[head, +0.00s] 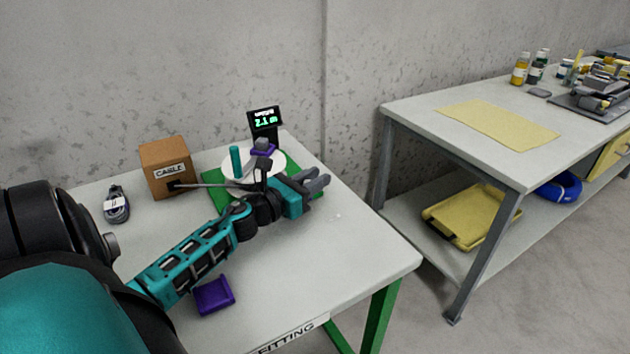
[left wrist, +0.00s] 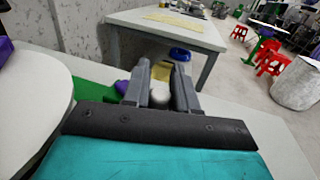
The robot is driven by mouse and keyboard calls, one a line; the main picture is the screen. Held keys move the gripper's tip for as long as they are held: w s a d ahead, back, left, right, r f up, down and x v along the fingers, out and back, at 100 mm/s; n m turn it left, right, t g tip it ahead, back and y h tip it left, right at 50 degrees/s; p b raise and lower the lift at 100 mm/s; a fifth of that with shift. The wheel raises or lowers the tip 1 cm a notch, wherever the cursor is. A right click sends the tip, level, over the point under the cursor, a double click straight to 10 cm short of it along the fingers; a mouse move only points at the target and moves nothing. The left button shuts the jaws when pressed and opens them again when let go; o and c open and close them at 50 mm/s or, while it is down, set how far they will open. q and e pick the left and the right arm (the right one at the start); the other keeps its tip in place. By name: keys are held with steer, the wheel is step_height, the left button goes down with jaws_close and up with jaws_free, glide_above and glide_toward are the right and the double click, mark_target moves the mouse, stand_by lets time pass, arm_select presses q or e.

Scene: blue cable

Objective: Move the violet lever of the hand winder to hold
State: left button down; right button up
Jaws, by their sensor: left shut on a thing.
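The hand winder has a white disc (head: 238,172) with a teal upright handle (head: 236,161) and a violet piece (head: 263,151) on top, standing on a green base (head: 215,197). My left gripper (head: 318,181) is at the right of the winder, low over the base. In the left wrist view its fingers (left wrist: 160,85) are closed around a pale rounded end (left wrist: 160,96). A violet part (left wrist: 122,88), which looks like the lever, shows beside the left finger. The gripper hides most of the lever, so its exact position cannot be told. My right gripper is not in view.
A brown CABLE box (head: 166,168) stands behind my left arm, with a dark coiled cable (head: 116,204) to its left. A small display (head: 264,120) with green signs is behind the winder. A violet tray (head: 214,295) lies near the front. The table's right part is clear.

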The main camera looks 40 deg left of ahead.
arm_select(q)
steer(key=c, duration=1)
jaws_free()
steer(key=s, duration=1.3)
steer(key=shift+a+b, duration=0.3)
steer(key=shift+b, duration=0.1)
